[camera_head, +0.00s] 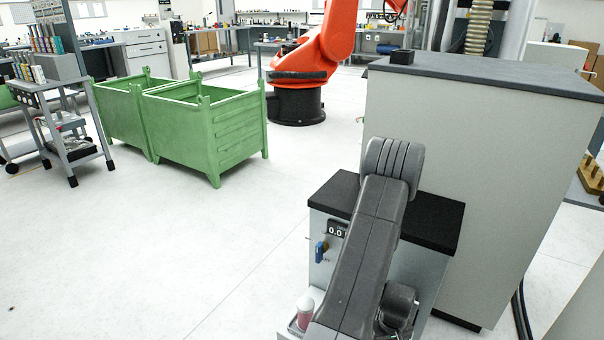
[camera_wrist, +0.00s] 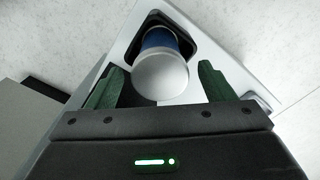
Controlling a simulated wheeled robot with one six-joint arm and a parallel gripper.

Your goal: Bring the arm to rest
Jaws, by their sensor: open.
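My arm (camera_head: 365,250) reaches up from the bottom edge in the head view, bent at a ribbed joint over a black-topped machine. My gripper (camera_wrist: 160,82) shows in the wrist view with its two green fingers spread apart. A blue cylinder with a round white end (camera_wrist: 160,75) is between and beyond the fingers, with clear gaps on both sides. It stands in a dark recess of a pale tray (camera_wrist: 120,45). The gripper is not seen in the head view.
The machine (camera_head: 440,222) has a small display and a blue part on its front. A tall grey cabinet (camera_head: 460,170) stands close behind. A red-and-white cylinder (camera_head: 305,310) is beside my arm. Green bins (camera_head: 205,135) and an orange robot (camera_head: 315,50) stand farther back.

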